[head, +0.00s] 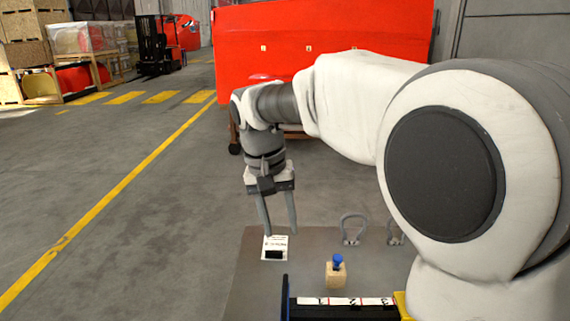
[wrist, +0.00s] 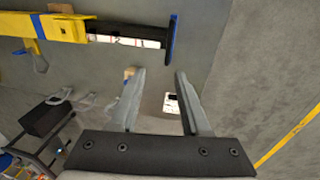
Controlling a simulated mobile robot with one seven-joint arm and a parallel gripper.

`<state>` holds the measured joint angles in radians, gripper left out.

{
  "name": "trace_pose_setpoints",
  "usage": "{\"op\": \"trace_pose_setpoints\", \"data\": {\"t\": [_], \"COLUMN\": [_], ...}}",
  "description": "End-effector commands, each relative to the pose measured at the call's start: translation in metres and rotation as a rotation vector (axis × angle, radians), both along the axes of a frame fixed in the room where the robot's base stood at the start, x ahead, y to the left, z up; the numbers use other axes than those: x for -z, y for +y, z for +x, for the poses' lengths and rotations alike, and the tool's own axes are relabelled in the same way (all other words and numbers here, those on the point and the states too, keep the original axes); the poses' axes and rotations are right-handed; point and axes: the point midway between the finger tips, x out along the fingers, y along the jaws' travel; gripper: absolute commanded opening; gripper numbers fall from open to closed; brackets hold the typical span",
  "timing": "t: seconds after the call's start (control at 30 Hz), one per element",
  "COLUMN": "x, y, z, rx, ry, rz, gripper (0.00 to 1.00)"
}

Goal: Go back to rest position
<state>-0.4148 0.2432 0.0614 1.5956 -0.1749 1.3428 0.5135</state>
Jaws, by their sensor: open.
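My gripper (head: 279,232) hangs fingers down at the end of my arm, left of centre in the head view. Its two fingers are apart with nothing between them, and they also show in the wrist view (wrist: 159,72). In the head view the fingertips appear just above a small white card with a black block (head: 275,246) on the table. Whether the fingertips touch anything is not clear.
The grey-brown table (head: 247,285) holds a wooden block with a blue knob (head: 336,272), a grey shackle (head: 352,229) and a long dark tool with yellow parts (head: 345,308). A large red panel (head: 300,40) stands behind. A forklift (head: 160,45) is far left; the floor at left is clear.

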Motion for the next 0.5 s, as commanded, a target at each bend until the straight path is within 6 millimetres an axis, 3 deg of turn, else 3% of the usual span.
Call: {"op": "trace_pose_setpoints", "data": {"t": [0.2, 0.5], "x": [-0.027, -0.035], "y": [-0.058, -0.12], "z": [-0.039, -0.104], "rx": [-0.007, -0.02], "ry": [-0.091, -0.231], "rz": [0.068, 0.131], "gripper": [0.47, 0.47]}}
